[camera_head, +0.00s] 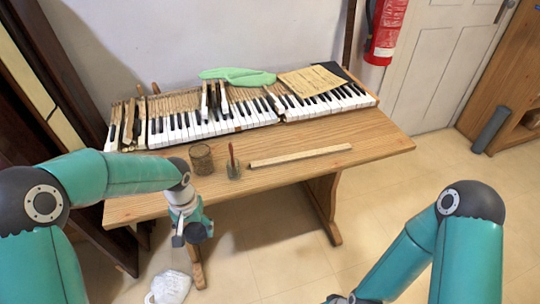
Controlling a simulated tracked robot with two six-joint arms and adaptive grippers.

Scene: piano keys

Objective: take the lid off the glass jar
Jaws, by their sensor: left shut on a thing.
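A brownish glass jar (201,160) stands upright near the front edge of the wooden table, left of its middle. Its top is small in the picture, and I see no clear lid on it. My left gripper (188,234) is in front of the table's front edge, apart from the jar and nearer to me. It is shut on a small dark grey thing that looks like the lid, partly hidden by the gripper's own parts. My right arm comes in at the lower right, and its gripper is outside the picture.
A small glass with a red-handled tool (232,160) stands right of the jar. A long wooden strip (300,156) lies further right. Piano keys (215,125), a green cloth (238,76) and a paper sheet (312,80) fill the table's back. The table (375,143) is bare at front right.

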